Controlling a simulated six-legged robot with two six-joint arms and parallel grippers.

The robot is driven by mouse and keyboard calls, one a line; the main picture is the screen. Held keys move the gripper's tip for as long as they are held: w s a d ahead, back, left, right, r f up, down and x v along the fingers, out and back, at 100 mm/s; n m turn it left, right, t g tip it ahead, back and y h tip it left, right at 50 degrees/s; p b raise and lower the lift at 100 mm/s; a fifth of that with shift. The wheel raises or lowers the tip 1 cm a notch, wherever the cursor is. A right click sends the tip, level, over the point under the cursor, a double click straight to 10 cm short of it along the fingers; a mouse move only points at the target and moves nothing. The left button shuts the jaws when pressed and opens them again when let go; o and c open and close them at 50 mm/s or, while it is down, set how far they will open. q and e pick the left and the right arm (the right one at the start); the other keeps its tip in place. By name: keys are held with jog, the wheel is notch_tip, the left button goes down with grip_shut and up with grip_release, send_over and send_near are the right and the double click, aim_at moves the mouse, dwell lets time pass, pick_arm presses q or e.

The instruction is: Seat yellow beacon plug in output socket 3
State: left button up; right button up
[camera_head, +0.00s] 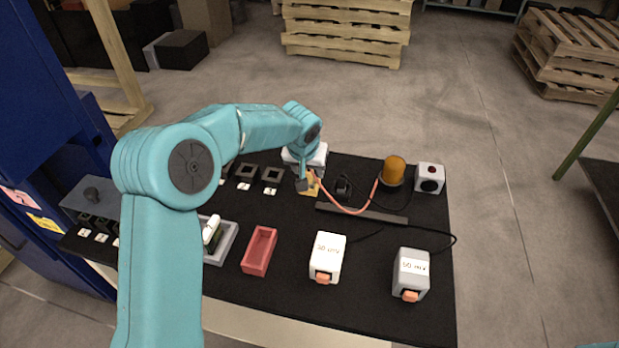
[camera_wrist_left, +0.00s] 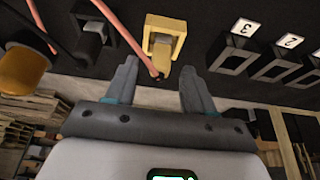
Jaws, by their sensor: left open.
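The yellow beacon plug (camera_wrist_left: 160,52) stands in a yellow square holder (camera_wrist_left: 166,27), with an orange cord running from it. In the head view the holder (camera_head: 314,186) is partly hidden by my left gripper (camera_head: 304,184). In the wrist view my left gripper (camera_wrist_left: 160,80) is open and empty, with its fingers on either side of the plug's near end and cord. Output socket 3 (camera_wrist_left: 231,54) is a dark square frame beside its "3" label, to the right of the holder; it also shows in the head view (camera_head: 272,175). My right gripper is out of view.
A black plug (camera_wrist_left: 93,42) stands left of the yellow holder. The orange beacon (camera_head: 394,170) and a white button box (camera_head: 430,178) are at the right. A red tray (camera_head: 260,250) and two labelled boxes (camera_head: 328,256) (camera_head: 411,272) stand nearer the front. More sockets (camera_head: 246,171) line the back.

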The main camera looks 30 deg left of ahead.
pick_arm(q)
jog(key=shift+w+f, duration=0.2)
jog(key=shift+f, duration=0.2)
jog(key=shift+s+r, duration=0.1)
jog(key=shift+c, duration=1.2)
grip_shut()
